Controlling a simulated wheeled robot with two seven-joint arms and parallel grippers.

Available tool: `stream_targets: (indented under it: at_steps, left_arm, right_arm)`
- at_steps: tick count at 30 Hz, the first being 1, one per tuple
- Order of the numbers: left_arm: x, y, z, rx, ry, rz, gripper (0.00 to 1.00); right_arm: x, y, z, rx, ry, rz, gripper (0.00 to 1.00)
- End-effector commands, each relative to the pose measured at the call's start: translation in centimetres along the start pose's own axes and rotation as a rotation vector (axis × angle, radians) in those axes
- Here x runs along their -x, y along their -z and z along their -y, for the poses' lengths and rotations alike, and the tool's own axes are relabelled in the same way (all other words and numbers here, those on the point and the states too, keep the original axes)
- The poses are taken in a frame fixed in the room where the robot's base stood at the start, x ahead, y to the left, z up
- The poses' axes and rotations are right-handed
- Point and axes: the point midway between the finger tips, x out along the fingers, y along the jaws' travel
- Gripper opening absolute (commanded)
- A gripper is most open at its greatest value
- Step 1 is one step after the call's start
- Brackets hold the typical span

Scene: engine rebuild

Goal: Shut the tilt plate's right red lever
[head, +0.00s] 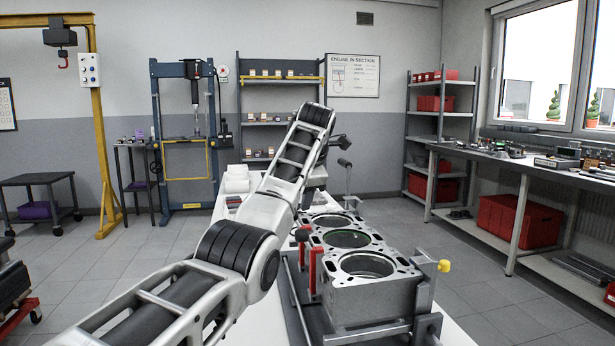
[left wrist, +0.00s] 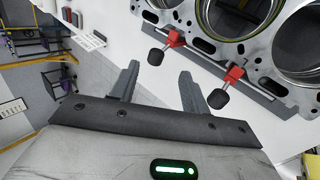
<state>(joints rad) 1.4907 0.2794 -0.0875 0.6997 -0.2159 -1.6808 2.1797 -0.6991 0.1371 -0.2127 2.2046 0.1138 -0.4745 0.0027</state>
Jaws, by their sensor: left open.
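The engine block (head: 352,281) with its round bores lies on the tilt plate (head: 296,310) in the head view. Two red levers show along its left side, a nearer one (head: 313,272) and a farther one (head: 302,252). In the left wrist view, the left-hand red lever (left wrist: 173,38) and the right-hand red lever (left wrist: 233,74) stick out from the block's edge, each with a black knob. My left gripper (left wrist: 157,72) is open and empty, its fingers apart from both levers and pointing toward that edge.
A yellow knob (head: 444,266) sticks out at the plate's right. The white bench top (head: 262,322) is clear left of the plate. A workbench (head: 520,162) and shelves stand farther right.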

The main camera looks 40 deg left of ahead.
Motion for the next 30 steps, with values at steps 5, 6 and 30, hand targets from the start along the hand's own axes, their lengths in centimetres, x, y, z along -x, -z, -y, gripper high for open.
stream_targets:
  at_steps: [5, 6, 30]
  left_arm:
    - [4.2, -0.1, 0.0, -0.001, -0.001, 0.004, 0.46]
    - [4.9, -0.2, 0.1, -0.001, -0.001, 0.004, 0.46]
    - [7.7, -0.1, 0.1, -0.001, 0.003, 0.001, 0.46]
  right_arm:
    - [0.0, -0.5, 0.0, 0.0, -0.001, 0.004, 0.0]
    - [0.0, -0.5, 0.0, 0.0, -0.001, 0.003, 0.0]
    - [-0.1, -0.1, 0.0, 0.002, -0.001, -0.008, 0.0]
